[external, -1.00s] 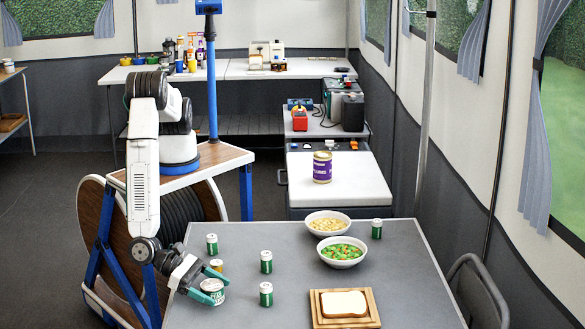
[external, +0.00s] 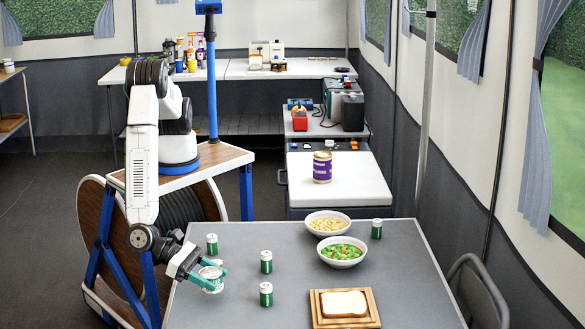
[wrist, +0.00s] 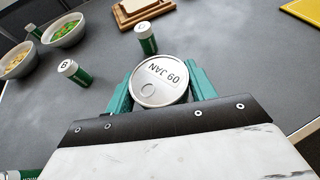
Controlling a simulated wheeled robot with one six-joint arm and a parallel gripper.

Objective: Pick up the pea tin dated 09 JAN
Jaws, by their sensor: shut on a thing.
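The pea tin (wrist: 158,80) is between the teal fingers of my gripper (wrist: 160,88) in the wrist view. Its silver lid carries a date that reads 09 JAN, upside down in that view. In the external view my gripper (external: 206,276) is shut on the white-labelled tin (external: 213,284) at the table's near left corner. The tin looks slightly raised, though the gap below it is hard to see. Its label is mostly hidden by the fingers.
Green-and-white canisters (external: 266,262) stand on the grey table (external: 200,315), one close right of the tin (external: 266,294). Two bowls (external: 342,256) and a wooden board (external: 372,312) with bread are to the right. A purple-labelled can (external: 322,167) stands on a white top behind.

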